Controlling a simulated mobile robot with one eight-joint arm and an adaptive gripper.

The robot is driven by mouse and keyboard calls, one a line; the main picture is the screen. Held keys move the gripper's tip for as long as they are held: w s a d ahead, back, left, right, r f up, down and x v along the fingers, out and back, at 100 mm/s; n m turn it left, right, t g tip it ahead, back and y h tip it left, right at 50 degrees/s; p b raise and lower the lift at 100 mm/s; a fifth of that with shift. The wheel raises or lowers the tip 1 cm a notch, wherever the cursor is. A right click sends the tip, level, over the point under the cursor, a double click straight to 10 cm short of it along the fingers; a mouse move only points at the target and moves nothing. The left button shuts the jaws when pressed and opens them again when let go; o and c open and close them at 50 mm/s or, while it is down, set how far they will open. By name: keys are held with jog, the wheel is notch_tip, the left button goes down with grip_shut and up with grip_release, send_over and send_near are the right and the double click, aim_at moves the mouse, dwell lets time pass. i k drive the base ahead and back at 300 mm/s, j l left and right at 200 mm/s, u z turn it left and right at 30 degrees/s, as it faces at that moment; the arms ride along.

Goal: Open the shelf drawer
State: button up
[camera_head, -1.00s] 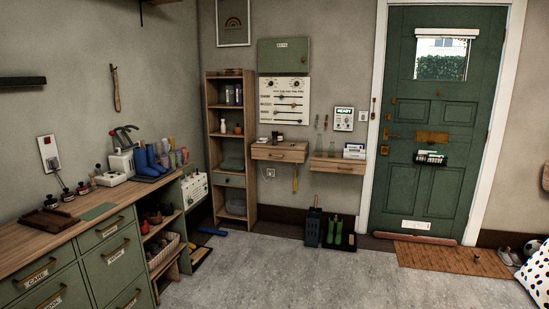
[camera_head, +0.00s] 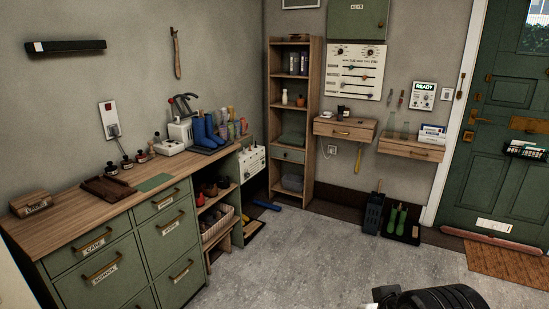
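The tall narrow wooden shelf (camera_head: 312,85) stands in the back corner. Its small grey-green drawer (camera_head: 288,154) sits below the middle, with a small knob, and looks shut. A green folded item lies on the board above the drawer, and a pale bin is in the space below it. Two wall-mounted wooden shelves to the right also have drawer fronts, the left one (camera_head: 341,131) and the right one (camera_head: 412,149); both look shut. A black part of my arm shows at the bottom edge. My gripper's fingers do not show.
A long green cabinet with a wooden top (camera_head: 68,232) runs along the left wall. A boot tray (camera_head: 411,240) with green boots stands under the wall shelves. A blue item (camera_head: 266,205) lies on the floor near the tall shelf. The middle floor is clear.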

aim_at(359, 135)
jog(key=i, duration=2.6)
jog(key=i+z, duration=0.2)
jog(key=i, duration=0.3)
jog(key=i+j+z, duration=0.15)
jog(key=i, duration=0.3)
jog(key=i+j+z, duration=0.2)
jog(key=i, duration=0.3)
